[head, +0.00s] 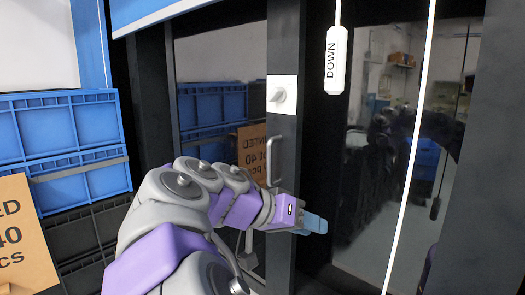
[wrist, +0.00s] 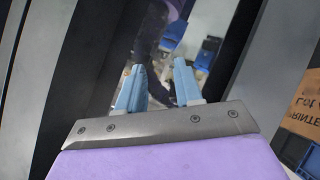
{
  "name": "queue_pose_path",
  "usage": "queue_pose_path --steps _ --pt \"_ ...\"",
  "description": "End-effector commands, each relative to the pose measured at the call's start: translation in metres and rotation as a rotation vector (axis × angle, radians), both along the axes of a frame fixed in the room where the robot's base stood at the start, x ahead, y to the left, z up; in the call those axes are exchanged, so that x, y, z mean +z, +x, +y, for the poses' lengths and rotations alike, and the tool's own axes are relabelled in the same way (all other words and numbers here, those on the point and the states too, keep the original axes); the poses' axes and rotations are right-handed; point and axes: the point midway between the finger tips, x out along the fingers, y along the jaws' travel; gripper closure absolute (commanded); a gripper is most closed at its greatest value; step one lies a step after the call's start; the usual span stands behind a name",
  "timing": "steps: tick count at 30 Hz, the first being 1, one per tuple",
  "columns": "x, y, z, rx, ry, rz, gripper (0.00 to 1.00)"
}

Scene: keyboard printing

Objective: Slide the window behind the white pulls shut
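The window pane (head: 370,170) is dark reflective glass in a black frame, at the right of the head view. Two white pulls hang in front of it: one ends in a white tag marked DOWN (head: 335,60), the other is a long thin cord (head: 412,150). A dark upright (head: 284,130) at the pane's left carries a grey bar handle (head: 270,160). My gripper (head: 315,224) is just right of this upright, low by the pane. Its blue fingers are apart and empty in the wrist view (wrist: 158,68). I cannot tell whether they touch the frame.
A blue panel (head: 160,10) crosses the top left. Glass left of the upright shows reflections.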

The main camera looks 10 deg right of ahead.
Motion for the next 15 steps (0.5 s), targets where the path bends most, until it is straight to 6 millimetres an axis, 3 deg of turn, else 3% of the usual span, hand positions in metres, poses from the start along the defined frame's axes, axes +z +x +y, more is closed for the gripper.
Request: queue_pose_path --steps 1,6,12,15 --pt "0.023 0.015 0.016 -0.007 -0.064 -0.073 0.65" --pt "0.073 0.048 0.083 -0.02 -0.232 -0.342 0.65" --pt "0.094 0.061 0.159 0.023 -0.298 -0.612 0.65" --pt "0.097 0.061 0.185 0.045 -0.297 -0.696 0.65"
